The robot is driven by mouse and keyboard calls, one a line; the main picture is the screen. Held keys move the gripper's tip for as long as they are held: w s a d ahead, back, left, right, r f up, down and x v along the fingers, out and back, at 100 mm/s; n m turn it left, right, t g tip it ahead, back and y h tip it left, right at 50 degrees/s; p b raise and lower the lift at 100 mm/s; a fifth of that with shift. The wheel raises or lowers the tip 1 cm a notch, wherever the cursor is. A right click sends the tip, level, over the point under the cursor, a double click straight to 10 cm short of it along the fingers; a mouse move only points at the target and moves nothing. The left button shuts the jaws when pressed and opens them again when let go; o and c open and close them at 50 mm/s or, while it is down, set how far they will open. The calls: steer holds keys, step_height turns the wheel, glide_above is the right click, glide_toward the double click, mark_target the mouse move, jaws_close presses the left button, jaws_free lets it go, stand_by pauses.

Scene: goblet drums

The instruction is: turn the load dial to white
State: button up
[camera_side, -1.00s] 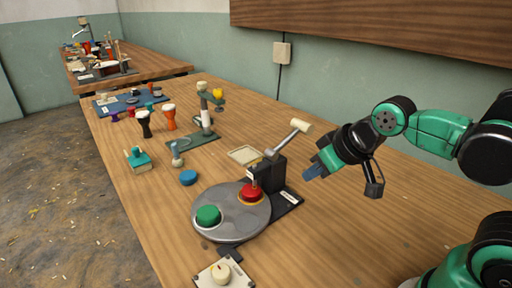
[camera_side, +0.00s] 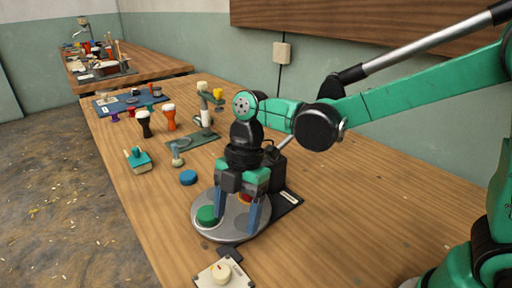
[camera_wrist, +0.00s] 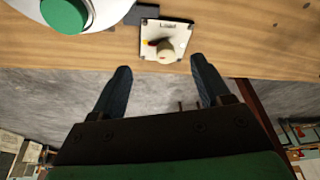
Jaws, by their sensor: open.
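The load dial is a cream knob (camera_side: 221,272) on a white plate at the table's front edge in the side view. In the wrist view the knob (camera_wrist: 167,53) stands on its plate, marked "Load", with small coloured marks to the knob's left. Which mark it points to I cannot tell. My gripper (camera_side: 235,228) points down over the round grey turntable in the side view, its blue fingers apart. In the wrist view my gripper (camera_wrist: 161,75) is open and empty, with the dial ahead between and beyond the fingertips.
The grey turntable (camera_side: 229,232) carries a green disc (camera_side: 207,215) and a red part (camera_side: 245,197), partly hidden by my fingers. Small goblet drums (camera_side: 169,117) stand farther back.

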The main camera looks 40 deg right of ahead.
mark_target(222, 268)
steer(key=a+f+n+g, duration=0.1)
steer(key=n, duration=0.1)
steer(key=a+f+n, duration=0.1)
steer(key=a+n, duration=0.1)
steer(key=n, duration=0.1)
steer(key=shift+s+f+g, duration=0.1)
steer(key=shift+f+g, duration=0.05)
steer(key=shift+g, duration=0.25)
steer(key=shift+a+f, duration=0.15)
steer(key=shift+f, duration=0.1)
steer(key=shift+x, duration=2.6)
steer(key=shift+s, duration=0.1)
steer(key=shift+c, duration=0.2)
jaws_close()
